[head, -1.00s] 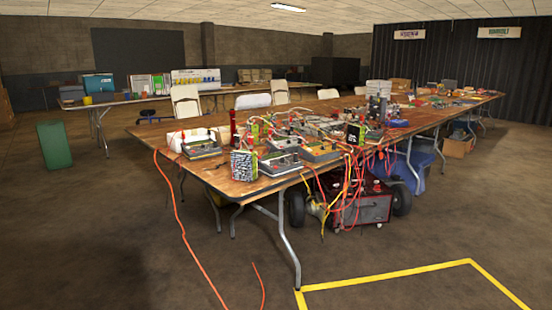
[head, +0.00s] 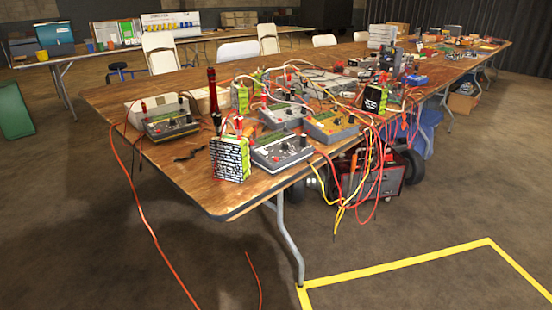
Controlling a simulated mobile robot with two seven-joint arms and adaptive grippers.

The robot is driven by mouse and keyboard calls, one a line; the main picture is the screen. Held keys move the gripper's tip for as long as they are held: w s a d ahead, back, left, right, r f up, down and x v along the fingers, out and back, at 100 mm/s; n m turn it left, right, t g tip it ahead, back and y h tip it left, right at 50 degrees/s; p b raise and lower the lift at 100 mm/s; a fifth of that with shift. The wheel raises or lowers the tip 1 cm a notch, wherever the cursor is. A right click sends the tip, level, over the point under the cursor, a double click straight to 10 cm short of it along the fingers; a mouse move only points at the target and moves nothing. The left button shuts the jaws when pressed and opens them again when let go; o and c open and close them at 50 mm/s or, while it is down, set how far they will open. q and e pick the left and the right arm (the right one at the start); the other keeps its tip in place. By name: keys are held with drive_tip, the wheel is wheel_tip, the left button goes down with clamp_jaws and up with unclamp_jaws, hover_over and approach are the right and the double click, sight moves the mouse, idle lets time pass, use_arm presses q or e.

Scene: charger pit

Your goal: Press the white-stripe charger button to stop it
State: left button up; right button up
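Several grey box chargers sit at the near end of the wooden table, with knobs and cables on top. One charger (head: 170,124) is at the left. Another charger (head: 282,153) is at the front edge beside a black-and-white patterned battery pack (head: 229,158). A charger (head: 332,128) sits to the right, and one more charger (head: 282,116) is behind. I cannot tell which charger bears a white stripe, and the buttons are too small to make out. Neither of my grippers is in view.
The wooden table (head: 190,178) runs away to the back right. Red and yellow cables (head: 362,170) hang off its edge above a red wheeled machine (head: 382,180). An orange cable (head: 140,215) trails to the floor at left.

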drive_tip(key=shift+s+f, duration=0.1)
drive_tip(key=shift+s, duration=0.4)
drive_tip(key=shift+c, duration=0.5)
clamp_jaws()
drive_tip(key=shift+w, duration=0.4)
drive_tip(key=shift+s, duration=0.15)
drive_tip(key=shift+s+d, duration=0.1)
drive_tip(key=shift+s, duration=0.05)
